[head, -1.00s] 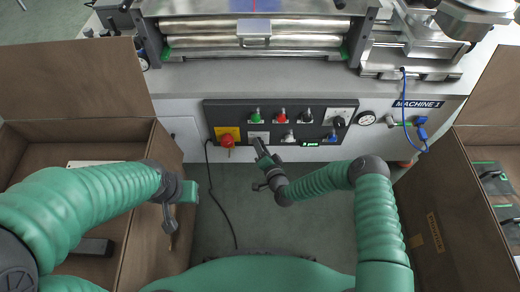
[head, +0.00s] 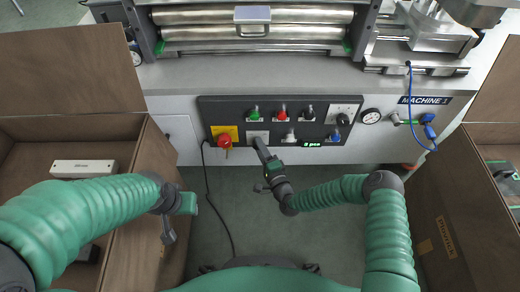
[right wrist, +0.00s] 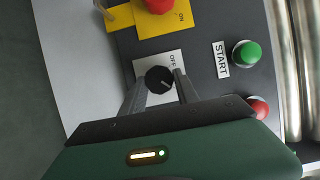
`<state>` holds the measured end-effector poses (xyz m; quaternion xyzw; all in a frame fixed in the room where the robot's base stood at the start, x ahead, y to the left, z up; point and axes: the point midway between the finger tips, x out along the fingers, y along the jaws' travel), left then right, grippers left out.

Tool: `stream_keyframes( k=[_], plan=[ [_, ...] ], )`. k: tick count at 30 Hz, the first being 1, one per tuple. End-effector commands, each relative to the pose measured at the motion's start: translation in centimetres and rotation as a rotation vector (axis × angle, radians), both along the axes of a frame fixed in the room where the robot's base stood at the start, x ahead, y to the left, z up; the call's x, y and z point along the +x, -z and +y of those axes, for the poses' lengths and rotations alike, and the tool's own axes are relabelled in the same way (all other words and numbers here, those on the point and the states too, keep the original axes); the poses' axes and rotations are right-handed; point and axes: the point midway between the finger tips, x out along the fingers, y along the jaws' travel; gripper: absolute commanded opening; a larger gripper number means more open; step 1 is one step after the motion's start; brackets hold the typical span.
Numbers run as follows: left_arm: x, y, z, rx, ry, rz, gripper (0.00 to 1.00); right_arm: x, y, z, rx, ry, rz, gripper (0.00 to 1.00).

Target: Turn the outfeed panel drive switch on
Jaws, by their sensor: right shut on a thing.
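The dark control panel (head: 300,109) is on the front of the machine. In the right wrist view, a black rotary switch (right wrist: 159,78) sits on a white plate (right wrist: 146,66) with the word OFF beside it. My right gripper (right wrist: 158,88) is shut on this switch, one finger on each side. The gripper (head: 260,147) reaches the panel's lower left in the head view and hides the switch there, below the white plate (head: 257,134). My left gripper (head: 178,215) hangs at the left, away from the panel; its jaws are unclear.
A red knob (head: 224,141) on a yellow plate is just left of the switch. A green button (head: 255,112) and red button (head: 282,112) are above. Open brown boxes stand left (head: 150,205) and right (head: 437,200). A black cable (head: 213,200) runs down to the floor.

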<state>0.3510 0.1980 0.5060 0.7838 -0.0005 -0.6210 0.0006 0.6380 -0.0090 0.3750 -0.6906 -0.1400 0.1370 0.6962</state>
Motion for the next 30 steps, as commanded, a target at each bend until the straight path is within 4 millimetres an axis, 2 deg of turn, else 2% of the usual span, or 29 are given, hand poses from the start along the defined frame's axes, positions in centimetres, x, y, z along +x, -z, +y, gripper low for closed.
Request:
stream_keyframes(
  k=[1,12,13,17,26,30],
  plan=[
    [0.0,0.1,0.0,0.000,0.000,0.000,0.36,-0.1,0.5,-0.3,0.000,0.006,0.009,0.00],
    [0.0,0.1,0.0,0.000,0.000,0.000,0.36,-0.1,0.5,-0.4,0.003,0.007,0.011,0.00],
    [0.0,0.1,0.0,0.000,0.000,0.000,0.36,-0.1,0.5,-0.4,0.003,0.007,0.011,0.41],
    [0.0,0.1,0.0,0.000,0.000,0.000,0.36,-0.1,0.4,-0.3,0.003,0.006,0.009,0.58],
    [0.0,0.0,0.0,0.000,0.000,0.000,0.36,-0.1,0.2,-0.2,0.005,0.003,0.004,0.59],
    [0.0,-1.0,0.0,0.000,0.000,0.000,0.36,-1.4,-0.1,-0.7,0.005,0.003,0.007,0.59]
  ],
)
